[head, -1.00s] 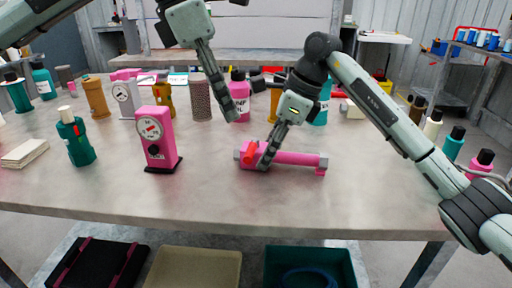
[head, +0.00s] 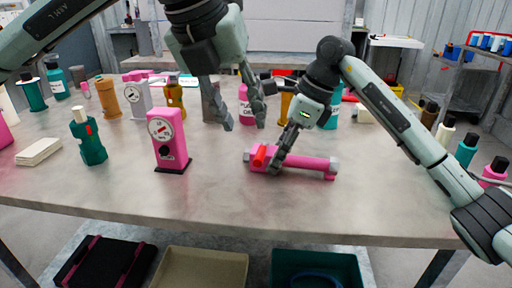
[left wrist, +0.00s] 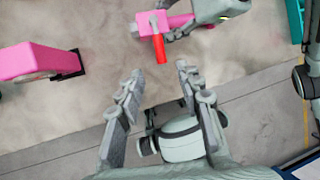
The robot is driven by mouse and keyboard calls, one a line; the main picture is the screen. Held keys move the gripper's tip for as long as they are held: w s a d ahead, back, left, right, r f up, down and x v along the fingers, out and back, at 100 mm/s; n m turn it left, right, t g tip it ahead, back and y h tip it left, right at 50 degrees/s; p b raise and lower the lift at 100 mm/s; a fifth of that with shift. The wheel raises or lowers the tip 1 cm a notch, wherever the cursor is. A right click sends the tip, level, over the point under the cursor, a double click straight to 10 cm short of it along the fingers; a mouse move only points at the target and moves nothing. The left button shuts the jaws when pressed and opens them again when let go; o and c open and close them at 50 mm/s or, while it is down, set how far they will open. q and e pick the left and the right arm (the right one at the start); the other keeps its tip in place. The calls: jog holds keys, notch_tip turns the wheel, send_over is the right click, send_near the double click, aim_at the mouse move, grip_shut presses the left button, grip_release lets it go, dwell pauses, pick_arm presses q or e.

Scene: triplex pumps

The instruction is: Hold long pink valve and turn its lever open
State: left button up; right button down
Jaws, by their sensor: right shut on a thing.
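The long pink valve (head: 312,165) lies on the table in the middle of the head view, with grey ends. Its red lever (head: 259,155) is at its left end and also shows in the left wrist view (left wrist: 160,48). My right gripper (head: 276,167) is shut on the pink valve beside the lever, hiding part of the body. My left gripper (head: 243,125) is open and empty above the table, up and slightly left of the lever in the head view. In the left wrist view, its spread fingers (left wrist: 159,70) point toward the lever, apart from it.
A pink gauge block (head: 170,140) stands left of the valve, with a teal bottle (head: 90,138) further left. Several bottles and cylinders stand behind, including a pink bottle (head: 246,108). The table front (head: 235,208) is clear. Bins (head: 200,268) sit below.

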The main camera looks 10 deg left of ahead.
aim_at(258, 154)
pick_arm(q)
jog(key=x, duration=0.9)
jog(key=shift+f, duration=0.1)
jog(key=shift+c, duration=0.5)
grip_shut()
